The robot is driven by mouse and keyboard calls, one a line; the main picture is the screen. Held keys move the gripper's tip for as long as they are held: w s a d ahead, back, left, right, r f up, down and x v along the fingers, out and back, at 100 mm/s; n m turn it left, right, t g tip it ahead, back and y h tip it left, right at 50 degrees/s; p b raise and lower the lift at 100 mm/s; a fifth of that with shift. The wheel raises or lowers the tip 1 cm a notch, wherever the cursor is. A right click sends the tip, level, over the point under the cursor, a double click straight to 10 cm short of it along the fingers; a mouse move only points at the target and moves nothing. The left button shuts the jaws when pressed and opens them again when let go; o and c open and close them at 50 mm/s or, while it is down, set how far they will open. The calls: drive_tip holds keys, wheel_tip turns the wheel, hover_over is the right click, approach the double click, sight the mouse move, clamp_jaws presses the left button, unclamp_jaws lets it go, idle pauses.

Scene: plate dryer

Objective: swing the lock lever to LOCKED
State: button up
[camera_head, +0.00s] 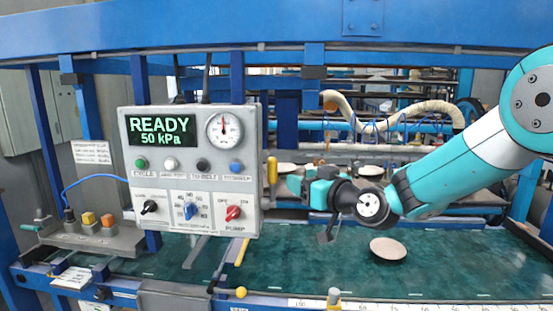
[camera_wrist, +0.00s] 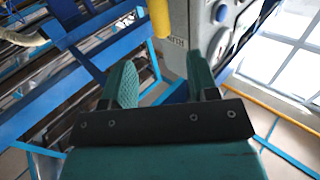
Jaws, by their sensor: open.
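A yellow handle (camera_head: 272,170) stands upright at the right side of the grey control box (camera_head: 250,150). I take it for the lock lever; no LOCKED mark is readable. In the wrist view a yellow bar (camera_wrist: 159,28) shows beside the box, beyond and between my fingertips. My gripper (camera_head: 296,185) is just right of the handle in the head view. Its two green fingers (camera_wrist: 160,75) are apart with nothing between them, and no contact with the handle shows. The box display (camera_head: 160,130) reads READY 50 kPa.
A second yellow-handled bar (camera_head: 242,252) slants below the box. The box front carries a black knob (camera_head: 150,207), a blue knob (camera_head: 188,210) and a red knob (camera_head: 233,212). A round plate (camera_head: 388,249) lies on the green belt (camera_head: 440,265). Blue frame beams surround the area.

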sight(275, 169)
drive_tip(key=p+x, duration=0.4)
drive_tip(key=x, duration=0.6)
drive_tip(key=shift+a+p, duration=0.1)
drive_tip(key=shift+p, duration=0.25)
clamp_jaws()
